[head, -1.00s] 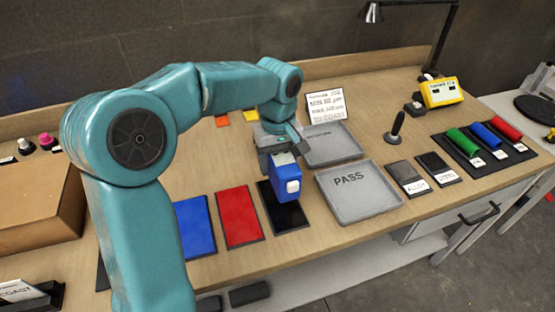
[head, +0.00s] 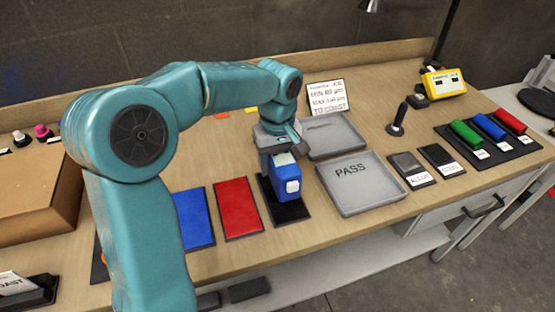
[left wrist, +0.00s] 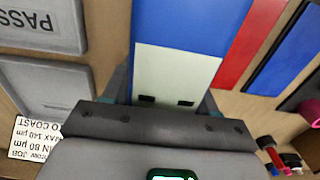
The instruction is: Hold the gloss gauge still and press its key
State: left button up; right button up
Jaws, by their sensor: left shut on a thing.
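The gloss gauge (head: 280,185) is a blue block with a pale top and a white key-like square (head: 292,186) on its near face. It stands upright over the black panel (head: 290,212), low and seemingly on it, though its bottom contact is not clear. My left gripper (head: 281,159) is shut on the gauge's upper part from above. In the left wrist view, the gauge's pale panel (left wrist: 175,75) and blue body show between the fingers. My right gripper is in neither view.
Red (head: 238,209) and blue (head: 194,218) panels lie left of the black one. The PASS tray (head: 372,207) is close on the right, with another grey tray (head: 352,150) behind. A cardboard box (head: 35,205) stands far left.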

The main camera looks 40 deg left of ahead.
pick_arm(q)
jog(key=shift+f+b, duration=1.4)
jog(key=shift+f, duration=0.55)
jog(key=shift+s+f, duration=0.1)
jog(key=shift+f, duration=0.2)
dwell(0.8)
